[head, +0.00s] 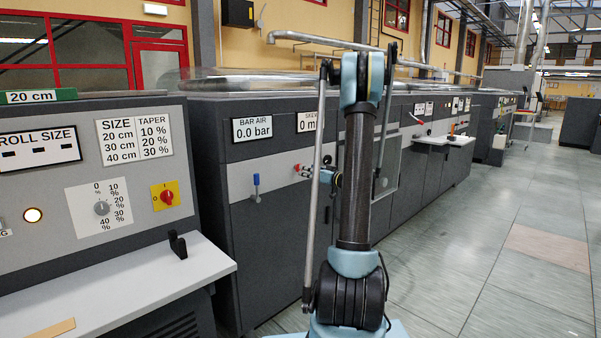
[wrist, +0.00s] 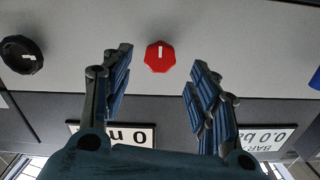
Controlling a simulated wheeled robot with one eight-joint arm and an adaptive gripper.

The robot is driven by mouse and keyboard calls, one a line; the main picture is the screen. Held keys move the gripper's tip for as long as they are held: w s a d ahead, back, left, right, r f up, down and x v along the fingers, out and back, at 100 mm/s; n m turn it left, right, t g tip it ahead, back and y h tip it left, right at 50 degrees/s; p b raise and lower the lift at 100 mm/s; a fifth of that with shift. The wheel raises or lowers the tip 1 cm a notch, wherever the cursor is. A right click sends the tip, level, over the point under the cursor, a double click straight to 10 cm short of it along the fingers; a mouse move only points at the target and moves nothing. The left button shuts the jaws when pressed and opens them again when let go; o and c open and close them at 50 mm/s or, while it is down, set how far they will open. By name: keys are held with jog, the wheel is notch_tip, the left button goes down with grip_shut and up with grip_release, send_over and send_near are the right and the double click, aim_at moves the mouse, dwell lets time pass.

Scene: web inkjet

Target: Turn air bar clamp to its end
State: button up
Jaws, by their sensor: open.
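A red faceted knob (wrist: 160,57) with a white mark sits on the light panel strip in the wrist view, which is upside down. It also shows in the head view (head: 296,168), small, below the gap between the two readouts. No label naming the air bar clamp is legible. My gripper (wrist: 160,60) is open, with one finger on each side of the red knob in the picture. Contact with the knob cannot be made out. In the head view my gripper is small and partly hidden by my arm.
A blue lever (head: 256,185) is left of the red knob, under the "BAR AIR 0.0 bar" readout (head: 252,129). A black knob (wrist: 21,54) is on the other side. A grey console (head: 60,180) with a white shelf (head: 130,290) stands at the left. Open floor (head: 480,260) lies at the right.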

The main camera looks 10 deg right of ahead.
aim_at(298, 168)
jog(key=shift+x, duration=2.65)
jog(key=c, duration=1.1)
